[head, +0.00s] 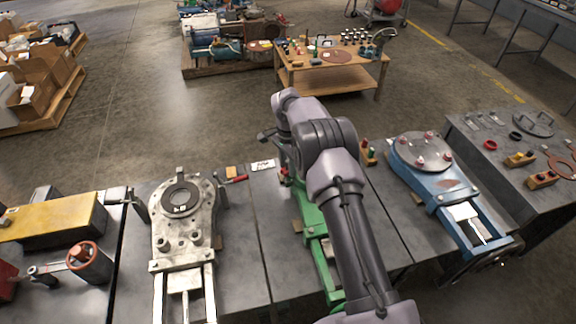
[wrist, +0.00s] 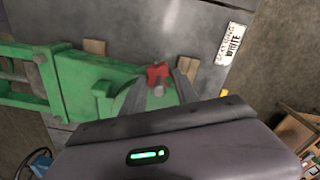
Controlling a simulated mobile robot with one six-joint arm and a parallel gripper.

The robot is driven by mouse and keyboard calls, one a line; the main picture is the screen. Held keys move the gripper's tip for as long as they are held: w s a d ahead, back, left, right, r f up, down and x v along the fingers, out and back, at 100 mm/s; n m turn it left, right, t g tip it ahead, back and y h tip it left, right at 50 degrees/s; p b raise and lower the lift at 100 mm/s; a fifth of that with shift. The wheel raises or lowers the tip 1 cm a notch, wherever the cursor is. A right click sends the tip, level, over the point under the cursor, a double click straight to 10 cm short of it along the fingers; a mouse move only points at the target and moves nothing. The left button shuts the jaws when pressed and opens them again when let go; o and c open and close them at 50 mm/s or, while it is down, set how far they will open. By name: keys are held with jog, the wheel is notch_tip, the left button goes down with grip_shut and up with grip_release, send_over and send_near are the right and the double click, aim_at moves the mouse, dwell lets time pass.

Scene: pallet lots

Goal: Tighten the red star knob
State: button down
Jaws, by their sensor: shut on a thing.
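The red star knob (wrist: 158,71) shows in the wrist view at the end of the green fixture (wrist: 85,85), with a grey round stud just in front of it. My gripper (wrist: 160,84) is shut on the knob, with one grey finger on each side. In the head view my gripper (head: 284,170) points down at the far end of the green fixture (head: 312,222). There my arm hides most of the fixture, and the knob is barely visible. I cannot tell how far the knob is screwed in.
A white label plate (wrist: 232,44) lies on the bench near the fixture. A pale grey fixture (head: 185,215) stands to the left and a blue fixture (head: 432,172) to the right. A red-handled tool (head: 236,180) lies on the bench between the grey fixture and my gripper.

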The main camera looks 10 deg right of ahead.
jog(key=c, duration=0.9)
grip_release()
notch_tip(320, 180, up, 17)
jog(key=p, duration=0.6)
jog(key=shift+r+p, duration=0.2)
jog(key=shift+p, duration=0.2)
jog(key=s+a+r+n+t+y, duration=0.1)
jog(key=s+r+n, duration=0.1)
jog(key=s+r, duration=0.75)
jog(key=s+a+r+n+t, duration=0.15)
jog(key=s+r, duration=0.45)
jog(key=r, duration=0.6)
jog(key=s+n+t, duration=0.1)
jog(key=s, duration=0.7)
jog(key=s+a+f+n+t, duration=0.1)
jog(key=s+n, duration=0.1)
jog(key=s, duration=0.6)
jog(key=s+a+f+n+t+y, duration=0.1)
jog(key=s+n, duration=0.1)
jog(key=s, duration=0.7)
